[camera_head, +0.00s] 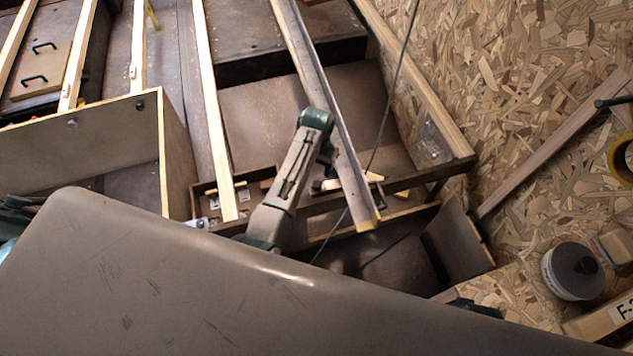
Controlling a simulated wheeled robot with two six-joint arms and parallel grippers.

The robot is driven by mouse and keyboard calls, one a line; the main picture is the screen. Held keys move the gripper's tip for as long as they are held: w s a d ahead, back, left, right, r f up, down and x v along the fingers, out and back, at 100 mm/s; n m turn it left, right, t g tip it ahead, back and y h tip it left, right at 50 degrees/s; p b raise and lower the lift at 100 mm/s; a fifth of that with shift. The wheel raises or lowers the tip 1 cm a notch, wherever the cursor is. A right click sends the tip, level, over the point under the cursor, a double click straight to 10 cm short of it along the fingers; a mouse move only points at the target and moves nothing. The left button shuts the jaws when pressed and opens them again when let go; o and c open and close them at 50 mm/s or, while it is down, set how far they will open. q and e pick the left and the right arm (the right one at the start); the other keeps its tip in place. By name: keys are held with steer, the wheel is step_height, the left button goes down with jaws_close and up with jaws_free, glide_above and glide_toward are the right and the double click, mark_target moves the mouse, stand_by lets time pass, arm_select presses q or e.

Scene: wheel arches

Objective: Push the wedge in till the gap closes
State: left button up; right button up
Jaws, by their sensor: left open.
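A small pale wooden piece (352,182), which looks like the wedge, lies by the long dark wooden rail at the middle. A metal-faced beam (318,75) crosses above it and hides part of it. My left arm rises from the foreground and bends down at its green wrist joint. My left gripper (324,184) is open, low beside the pale piece at its left end. I cannot tell whether they touch. The gap cannot be made out at this size. My right gripper is not in view.
A grey-brown scratched surface (170,290) fills the foreground and hides much below. An open-fronted box (175,150) stands left. A thin dark cable (392,90) crosses near my gripper. Chipboard floor (530,170) at right holds a round tub (572,272) and yellow tape roll (622,160).

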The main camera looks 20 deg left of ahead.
mark_target(316, 184)
arm_select(q)
step_height(316, 184, down, 9)
steer(key=shift+r+b, duration=0.1)
steer(key=shift+b, duration=0.75)
steer(key=shift+f, duration=0.5)
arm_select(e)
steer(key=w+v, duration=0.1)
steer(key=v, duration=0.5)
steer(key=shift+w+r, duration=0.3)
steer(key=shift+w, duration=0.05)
